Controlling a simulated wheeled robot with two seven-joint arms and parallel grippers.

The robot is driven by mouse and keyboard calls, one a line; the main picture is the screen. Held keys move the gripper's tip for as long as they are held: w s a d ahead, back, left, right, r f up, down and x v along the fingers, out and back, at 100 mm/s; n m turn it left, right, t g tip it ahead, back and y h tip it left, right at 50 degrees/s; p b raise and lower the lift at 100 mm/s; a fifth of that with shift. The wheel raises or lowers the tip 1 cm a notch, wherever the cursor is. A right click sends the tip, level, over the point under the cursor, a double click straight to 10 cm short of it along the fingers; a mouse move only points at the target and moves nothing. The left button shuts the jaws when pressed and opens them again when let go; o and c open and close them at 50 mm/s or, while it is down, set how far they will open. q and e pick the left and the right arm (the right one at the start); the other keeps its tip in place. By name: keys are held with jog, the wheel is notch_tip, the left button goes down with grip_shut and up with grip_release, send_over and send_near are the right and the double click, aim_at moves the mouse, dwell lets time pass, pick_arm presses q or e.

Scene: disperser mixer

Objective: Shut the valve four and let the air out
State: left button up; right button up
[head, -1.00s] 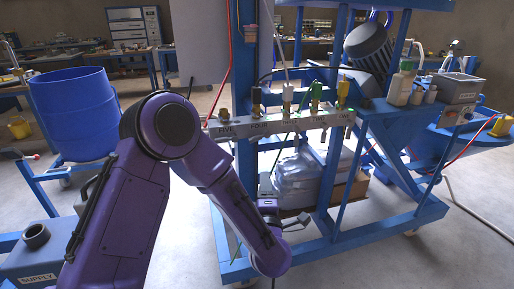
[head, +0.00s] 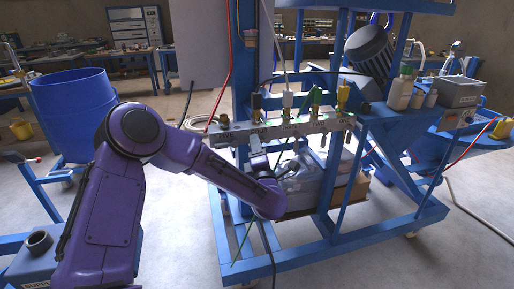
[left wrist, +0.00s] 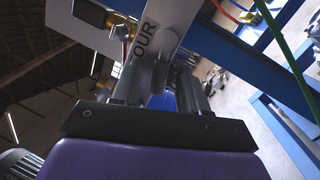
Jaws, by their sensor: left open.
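The pale manifold bar (head: 285,131) runs across the blue frame, with labelled valves and fittings along it. In the left wrist view the bar (left wrist: 150,28) shows close up with the letters "OUR", the visible part of valve four's label. My left gripper (head: 258,148) points up just below the bar near that label. In the left wrist view the gripper (left wrist: 158,88) is open, with a grey rounded part (left wrist: 154,76) between its fingers; I cannot tell whether they touch it. A brass fitting (left wrist: 121,30) sits beside the label. My right gripper is not in view.
Blue frame posts (head: 244,60) and hoses stand around the bar. A red hose (head: 230,65) hangs at its left and a green hose (left wrist: 285,50) passes nearby. Plastic-wrapped goods (head: 300,175) lie below. A blue drum (head: 75,115) stands at the left.

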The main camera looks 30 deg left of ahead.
pick_arm(q)
grip_shut()
jog(key=m+p, duration=0.1)
jog(key=m, duration=0.1)
jog(key=r+m+h+p, duration=0.1)
jog(key=m, duration=0.1)
jog(key=shift+s+r, duration=0.1)
jog(key=shift+c, duration=1.1)
grip_release()
jog(key=shift+o, duration=1.1)
jog(key=shift+s+r, duration=0.1)
